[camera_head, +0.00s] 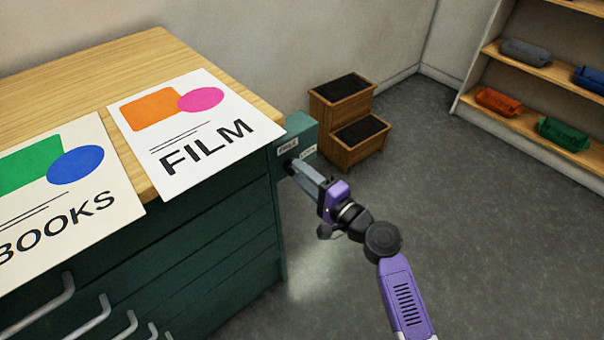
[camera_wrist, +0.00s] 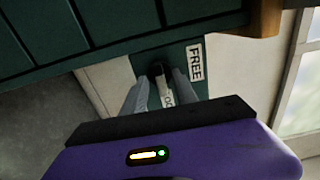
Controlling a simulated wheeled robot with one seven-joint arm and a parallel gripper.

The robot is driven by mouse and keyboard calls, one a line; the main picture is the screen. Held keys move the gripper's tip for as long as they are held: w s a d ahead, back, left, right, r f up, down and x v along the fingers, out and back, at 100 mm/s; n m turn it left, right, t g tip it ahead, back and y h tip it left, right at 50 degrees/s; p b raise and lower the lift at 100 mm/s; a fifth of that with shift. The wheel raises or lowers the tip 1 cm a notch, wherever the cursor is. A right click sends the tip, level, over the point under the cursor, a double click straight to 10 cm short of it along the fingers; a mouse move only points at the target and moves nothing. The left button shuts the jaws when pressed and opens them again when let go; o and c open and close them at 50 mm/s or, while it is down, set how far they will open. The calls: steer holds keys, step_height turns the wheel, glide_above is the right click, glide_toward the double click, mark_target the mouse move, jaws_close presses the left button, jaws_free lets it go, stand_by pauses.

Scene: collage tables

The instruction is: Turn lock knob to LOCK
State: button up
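The teal lock box (camera_head: 303,135) sticks out from the right end of the green drawer cabinet. It carries a white FREE label (camera_wrist: 195,62) and a second white label (camera_wrist: 167,96), partly hidden between my fingers in the wrist view, with only "OC" readable. The dark lock knob (camera_wrist: 158,69) shows between my fingertips. In the head view the knob is mostly hidden by my gripper (camera_head: 292,168). In the wrist view my gripper (camera_wrist: 160,82) has one grey finger on each side of the knob. The fingers are apart, and contact with the knob is not clear.
The cabinet (camera_head: 215,235) has a wooden top with FILM (camera_head: 185,165) and BOOKS (camera_head: 110,165) posters and several drawer handles in front. A wooden step stool (camera_head: 345,155) stands behind the lock box. Shelves with bins (camera_head: 497,101) stand at the right. The grey floor between is clear.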

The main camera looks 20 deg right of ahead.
steer(key=v, duration=0.8)
steer(key=shift+w, duration=0.1)
stand_by(0.4)
steer(key=s+d+n+h, duration=0.5)
steer(key=s+h, duration=0.3)
steer(key=s, duration=0.4)
steer(key=s+a+r+n+g+y, duration=0.1)
steer(key=s+a+r+n, duration=0.15)
steer(key=s, duration=0.55)
steer(key=s+a+r+n+g+y, duration=0.1)
steer(key=s+a+n, duration=0.25)
steer(key=s, duration=0.45)
steer(key=s+a+r+n, duration=0.2)
steer(key=s+n, duration=0.2)
steer(key=s, duration=0.4)
step_height(320, 180, up, 12)
steer(key=p, duration=1.3)
